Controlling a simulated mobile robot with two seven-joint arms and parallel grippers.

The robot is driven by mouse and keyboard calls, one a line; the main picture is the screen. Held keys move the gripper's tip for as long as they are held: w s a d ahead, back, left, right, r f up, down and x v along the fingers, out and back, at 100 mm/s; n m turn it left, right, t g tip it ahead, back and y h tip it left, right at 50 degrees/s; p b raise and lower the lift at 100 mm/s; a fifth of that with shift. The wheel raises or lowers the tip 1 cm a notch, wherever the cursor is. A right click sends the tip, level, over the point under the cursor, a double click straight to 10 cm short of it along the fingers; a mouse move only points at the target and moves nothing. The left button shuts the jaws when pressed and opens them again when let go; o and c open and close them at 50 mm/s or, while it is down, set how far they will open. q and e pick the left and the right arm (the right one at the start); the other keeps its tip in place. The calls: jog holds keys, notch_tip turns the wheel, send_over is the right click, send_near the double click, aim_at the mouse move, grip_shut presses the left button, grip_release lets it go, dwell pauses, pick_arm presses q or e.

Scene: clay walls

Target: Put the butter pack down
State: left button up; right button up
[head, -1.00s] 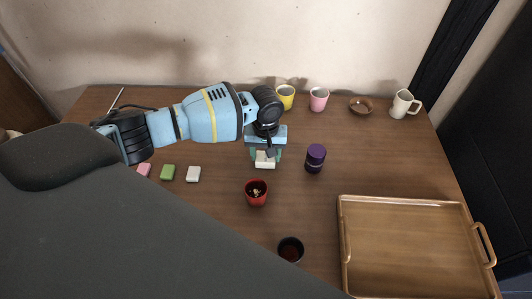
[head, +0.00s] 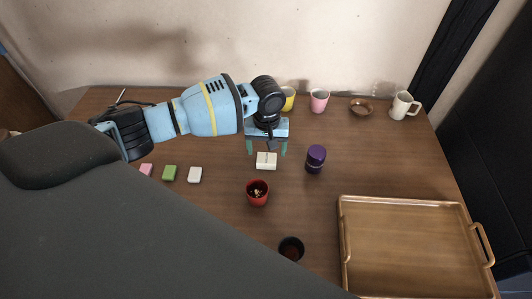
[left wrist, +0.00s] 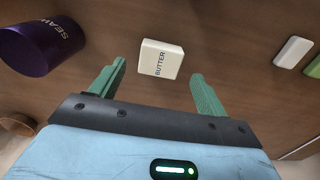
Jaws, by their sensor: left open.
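The butter pack (head: 266,161) is a small cream-white block resting on the brown table. In the left wrist view the butter pack (left wrist: 161,59) shows the word BUTTER on its face. My left gripper (head: 266,150) is open above and just behind the pack in the head view. In the left wrist view its two green fingers (left wrist: 155,82) are spread wide, and the pack lies beyond their tips, apart from them. My right gripper is not in view.
A purple canister (head: 315,159) stands right of the pack, a red pot (head: 257,194) in front. A wooden tray (head: 410,290) is at right front. A dark cup (head: 291,249) stands left of it. Small blocks (head: 169,173) lie at left; mugs (head: 319,101) line the back.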

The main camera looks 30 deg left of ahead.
aim_at(267, 158)
pick_arm(q)
notch_tip(267, 158, up, 9)
jog(key=p, duration=0.1)
